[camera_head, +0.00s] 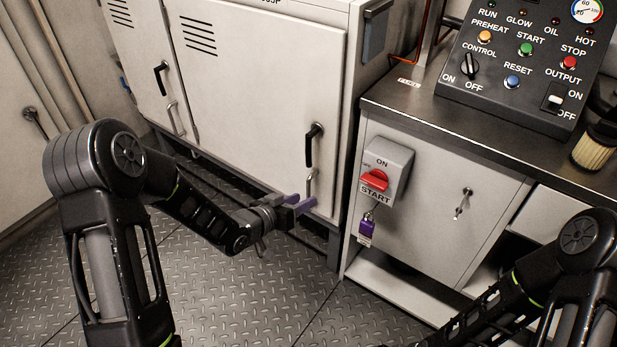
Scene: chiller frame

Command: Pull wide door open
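The wide white door (255,100) with vent slots fills the upper middle and appears shut. A black handle (311,145) is near its right edge, with a slim metal bar handle (311,180) below it. My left gripper (298,203) reaches in from the left, its purple fingertips at the lower end of the metal bar. The fingertips look apart; whether they touch the bar or are around it is unclear. My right arm shows at the lower right, but its gripper is out of frame.
A narrower door (140,55) with its own handles is left of the wide door. On the right, a counter cabinet (430,205) carries a red START switch (374,180) and a purple padlock (367,224). A control panel (520,70) sits on top. The tread-plate floor (225,290) is clear.

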